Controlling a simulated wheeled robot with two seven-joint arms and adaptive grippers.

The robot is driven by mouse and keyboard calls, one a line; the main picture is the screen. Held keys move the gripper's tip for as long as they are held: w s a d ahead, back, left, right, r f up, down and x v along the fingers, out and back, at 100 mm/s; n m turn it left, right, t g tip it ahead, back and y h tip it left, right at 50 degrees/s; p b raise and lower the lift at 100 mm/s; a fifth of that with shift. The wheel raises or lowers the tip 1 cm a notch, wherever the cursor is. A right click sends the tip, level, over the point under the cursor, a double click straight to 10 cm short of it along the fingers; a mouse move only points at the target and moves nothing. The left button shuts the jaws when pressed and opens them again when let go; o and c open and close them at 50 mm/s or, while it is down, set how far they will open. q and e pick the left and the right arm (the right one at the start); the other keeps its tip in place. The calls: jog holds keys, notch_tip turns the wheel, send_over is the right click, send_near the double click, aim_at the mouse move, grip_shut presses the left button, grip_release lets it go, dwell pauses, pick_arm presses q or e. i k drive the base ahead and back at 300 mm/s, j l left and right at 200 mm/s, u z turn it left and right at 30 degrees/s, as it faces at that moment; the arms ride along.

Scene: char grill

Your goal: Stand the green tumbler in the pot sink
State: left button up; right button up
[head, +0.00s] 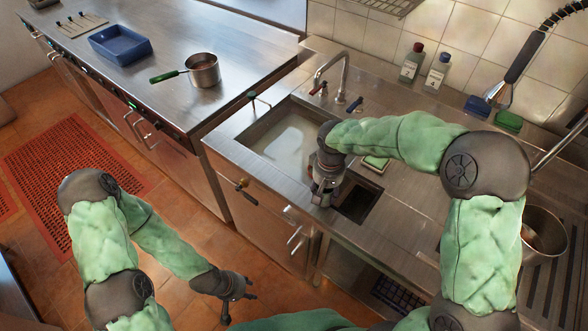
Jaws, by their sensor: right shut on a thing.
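The pot sink (262,143) is the large steel basin left of the faucet, with cloudy water in it. My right gripper (320,200) points down at the front right of this basin, between it and a small dark basin (372,192). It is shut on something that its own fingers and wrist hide. I cannot make out the green tumbler anywhere, so I cannot tell from its look whether it is the held thing. My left gripper (239,307) is low over the tiled floor in front of the counter, with its fingers apart and empty.
A faucet (345,68) stands behind the basin. A small tray with a green item (376,163) lies partly behind my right arm. Two bottles (412,62) stand by the wall. A steel pot (543,232) is at right. A green-handled saucepan (204,70) is on the left counter.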

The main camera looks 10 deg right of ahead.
aim_at(290, 167)
jog(key=k+j+z, duration=0.1)
jog(key=j+z, duration=0.35)
jog(key=j, duration=0.55)
jog(key=i+j+z, duration=0.15)
jog(key=j, duration=0.15)
jog(key=i+j+z, duration=0.15)
jog(key=j, duration=0.15)
jog(key=j+z, duration=0.15)
jog(key=j, duration=0.2)
jog(key=i+j+z, duration=0.15)
jog(key=i, duration=0.25)
jog(key=i+j+z, duration=0.15)
jog(key=i, duration=0.25)
